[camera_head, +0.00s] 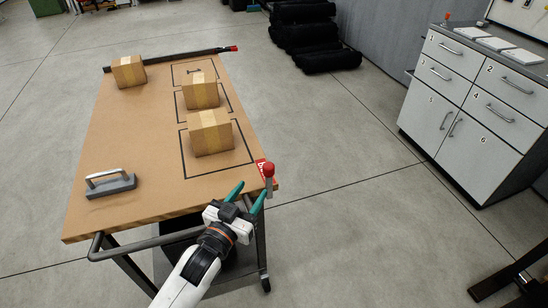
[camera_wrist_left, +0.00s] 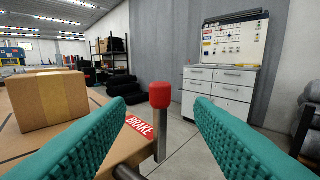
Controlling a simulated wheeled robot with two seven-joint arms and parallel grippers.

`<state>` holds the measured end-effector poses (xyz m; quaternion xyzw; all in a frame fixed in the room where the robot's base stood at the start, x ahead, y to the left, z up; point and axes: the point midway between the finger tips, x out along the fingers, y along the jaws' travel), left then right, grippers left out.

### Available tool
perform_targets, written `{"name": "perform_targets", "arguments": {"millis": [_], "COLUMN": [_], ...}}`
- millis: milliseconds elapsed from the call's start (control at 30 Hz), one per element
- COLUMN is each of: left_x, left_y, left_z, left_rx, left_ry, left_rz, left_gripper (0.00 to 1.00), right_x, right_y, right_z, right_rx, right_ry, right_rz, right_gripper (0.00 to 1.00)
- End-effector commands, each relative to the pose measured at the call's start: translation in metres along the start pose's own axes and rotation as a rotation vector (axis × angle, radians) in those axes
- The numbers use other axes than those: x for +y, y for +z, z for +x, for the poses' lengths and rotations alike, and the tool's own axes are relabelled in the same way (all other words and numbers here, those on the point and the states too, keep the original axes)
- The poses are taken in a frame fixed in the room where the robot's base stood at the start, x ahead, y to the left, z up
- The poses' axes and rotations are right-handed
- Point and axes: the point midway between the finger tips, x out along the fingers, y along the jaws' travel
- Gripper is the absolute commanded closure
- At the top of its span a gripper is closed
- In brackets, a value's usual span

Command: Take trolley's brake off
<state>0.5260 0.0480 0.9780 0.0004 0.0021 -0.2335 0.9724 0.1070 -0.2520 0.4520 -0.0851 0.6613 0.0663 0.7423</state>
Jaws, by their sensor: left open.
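The trolley (camera_head: 150,185) has a wooden top and a dark push bar at its near end. Its brake lever is a grey metal stem with a red knob (camera_head: 268,169), standing upright at the near right corner beside a red "BRAKE" label (camera_head: 262,177). In the left wrist view the red knob (camera_wrist_left: 160,95) and the label (camera_wrist_left: 139,126) show ahead. My left gripper (camera_head: 248,192) is open, with green fingers just short of the lever. The lever appears between the fingers in the wrist view, with gaps on both sides. My right gripper is not in view.
Several cardboard boxes (camera_head: 211,133) and a grey-handled tool (camera_head: 110,184) rest on the trolley top. A dark bar (camera_head: 180,58) lies along its far end. A white drawer cabinet (camera_head: 470,105) stands at the right. The floor between is clear.

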Motion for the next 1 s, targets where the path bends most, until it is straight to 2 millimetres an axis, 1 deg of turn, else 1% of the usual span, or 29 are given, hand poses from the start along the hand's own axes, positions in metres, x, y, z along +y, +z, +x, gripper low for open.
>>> {"name": "perform_targets", "arguments": {"millis": [200, 267, 400, 500, 600, 700, 1000], "left_x": [0.0, 0.0, -0.001, 0.0, 0.0, 0.0, 0.0], "left_y": [0.003, 0.004, 0.003, 0.001, 0.001, 0.0, 0.0], "left_z": [0.042, 0.055, 0.081, 0.094, 0.104, 0.108, 0.11], "left_rx": [-0.002, -0.002, -0.001, -0.001, -0.001, 0.001, 0.0], "left_ry": [0.001, 0.0, 0.0, 0.0, 0.0, 0.0, 0.0], "left_rz": [-0.001, 0.0, 0.001, 0.0, 0.0, 0.0, 0.0], "left_gripper": [0.52, 0.52, 0.52, 0.52, 0.52, 0.52, 0.52], "right_x": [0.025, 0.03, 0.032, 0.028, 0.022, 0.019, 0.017], "right_y": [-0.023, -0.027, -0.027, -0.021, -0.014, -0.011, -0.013], "right_z": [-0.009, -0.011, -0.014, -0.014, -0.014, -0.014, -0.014], "right_rx": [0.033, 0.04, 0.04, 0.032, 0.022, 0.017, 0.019], "right_ry": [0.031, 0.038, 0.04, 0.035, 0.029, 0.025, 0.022], "right_rz": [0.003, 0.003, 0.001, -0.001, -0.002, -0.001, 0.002], "right_gripper": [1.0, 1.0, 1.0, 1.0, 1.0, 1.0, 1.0]}}
